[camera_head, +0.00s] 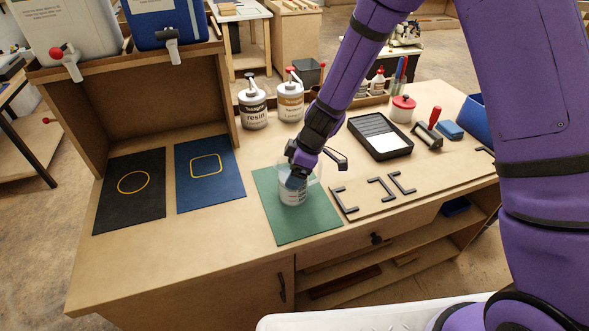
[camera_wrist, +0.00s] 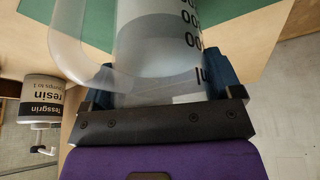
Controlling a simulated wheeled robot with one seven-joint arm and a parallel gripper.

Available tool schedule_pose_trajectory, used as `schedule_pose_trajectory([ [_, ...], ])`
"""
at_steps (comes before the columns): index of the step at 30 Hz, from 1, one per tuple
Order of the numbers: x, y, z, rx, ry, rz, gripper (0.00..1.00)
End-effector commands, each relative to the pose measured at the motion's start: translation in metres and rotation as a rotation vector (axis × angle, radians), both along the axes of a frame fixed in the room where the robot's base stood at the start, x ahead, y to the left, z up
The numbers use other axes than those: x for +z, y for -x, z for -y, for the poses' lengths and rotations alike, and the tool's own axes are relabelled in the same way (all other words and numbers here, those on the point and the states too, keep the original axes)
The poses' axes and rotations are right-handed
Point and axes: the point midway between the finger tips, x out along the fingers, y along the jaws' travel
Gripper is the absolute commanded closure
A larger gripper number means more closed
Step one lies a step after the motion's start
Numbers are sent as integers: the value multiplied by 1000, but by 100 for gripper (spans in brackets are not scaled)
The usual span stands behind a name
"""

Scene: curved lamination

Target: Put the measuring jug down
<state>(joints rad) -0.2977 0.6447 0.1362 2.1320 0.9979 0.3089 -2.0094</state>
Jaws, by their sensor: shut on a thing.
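The measuring jug (camera_head: 293,193) is a clear, whitish vessel at the green mat in the head view. In the wrist view the jug (camera_wrist: 160,50) fills the middle, with dark markings on its side and a curved handle at its left. My gripper (camera_head: 298,178) is shut on the jug's body, with one blue finger pad on each side of it in the wrist view (camera_wrist: 160,85). The green mat (camera_head: 310,228) lies under and around the jug. I cannot tell whether the jug's base touches the mat.
A blue mat (camera_head: 209,190) with a yellow square outline and a black mat (camera_head: 130,205) with a yellow circle lie to the left. Resin (camera_head: 253,108) and another pump can (camera_head: 290,103) stand behind. A black tray (camera_head: 380,138) and a board with black brackets (camera_head: 415,190) are right.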

Motion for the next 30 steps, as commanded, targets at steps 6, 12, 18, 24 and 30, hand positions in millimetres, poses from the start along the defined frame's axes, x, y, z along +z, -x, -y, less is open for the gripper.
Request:
schedule_pose_trajectory([
  [6,-1,0,0,0,0,-1,0],
  [12,1,0,0,0,0,0,0],
  [18,21,0,7,0,-2,3,0],
  [24,56,2,22,0,-2,3,0],
  [30,88,3,36,0,-1,3,0],
])
